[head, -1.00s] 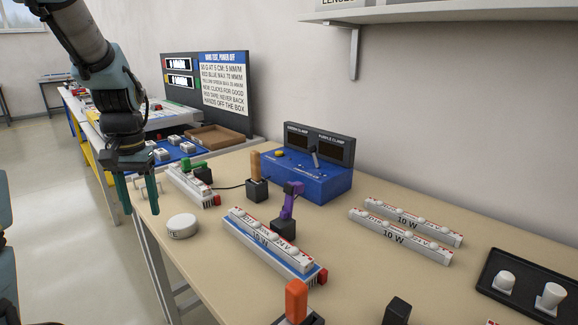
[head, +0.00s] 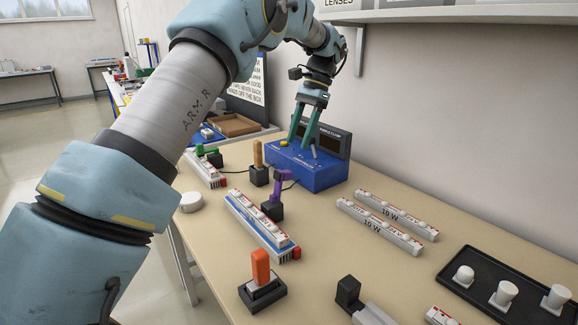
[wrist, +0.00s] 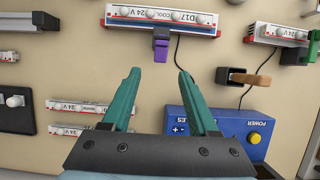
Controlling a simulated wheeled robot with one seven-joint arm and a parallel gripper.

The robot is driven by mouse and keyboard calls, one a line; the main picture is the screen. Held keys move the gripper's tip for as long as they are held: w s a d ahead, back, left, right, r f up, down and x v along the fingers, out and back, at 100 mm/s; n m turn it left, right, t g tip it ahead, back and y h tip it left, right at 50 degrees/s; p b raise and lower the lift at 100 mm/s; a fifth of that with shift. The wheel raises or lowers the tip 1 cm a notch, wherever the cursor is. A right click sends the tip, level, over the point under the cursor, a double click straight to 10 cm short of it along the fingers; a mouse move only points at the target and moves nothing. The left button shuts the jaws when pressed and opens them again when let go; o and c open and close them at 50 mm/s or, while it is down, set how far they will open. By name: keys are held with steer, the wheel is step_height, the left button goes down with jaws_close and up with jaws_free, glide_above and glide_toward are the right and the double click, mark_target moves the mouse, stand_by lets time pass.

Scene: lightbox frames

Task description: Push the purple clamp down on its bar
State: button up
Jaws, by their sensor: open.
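The purple clamp (head: 281,188) shows in the head view as a purple lever standing up from a black block, bent at its top. It sits at the far long side of its bar (head: 248,217), a white light strip on a blue base. In the wrist view the purple clamp (wrist: 161,51) hangs from the edge of the bar (wrist: 190,17), near the picture's top. My gripper (head: 302,146) is open and empty, fingers pointing down over the blue power box (head: 318,174). In the wrist view the clamp appears beyond the fingertips, apart from them.
An orange-handled clamp (head: 261,267) stands in front, a wooden-handled one (head: 258,158) behind. A green clamp (head: 208,150) is on another bar (head: 203,172). Two loose bars (head: 380,226) lie right; a black tray (head: 478,288) holds white knobs. A shelf (head: 430,14) overhangs the back.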

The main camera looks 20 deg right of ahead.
mark_target(287, 171)
steer(key=p+x, duration=0.1)
steer(key=x, duration=0.7)
steer(key=shift+a+f, duration=0.15)
steer(key=shift+f, duration=0.25)
steer(key=shift+c, duration=0.2)
jaws_close()
stand_by(0.7)
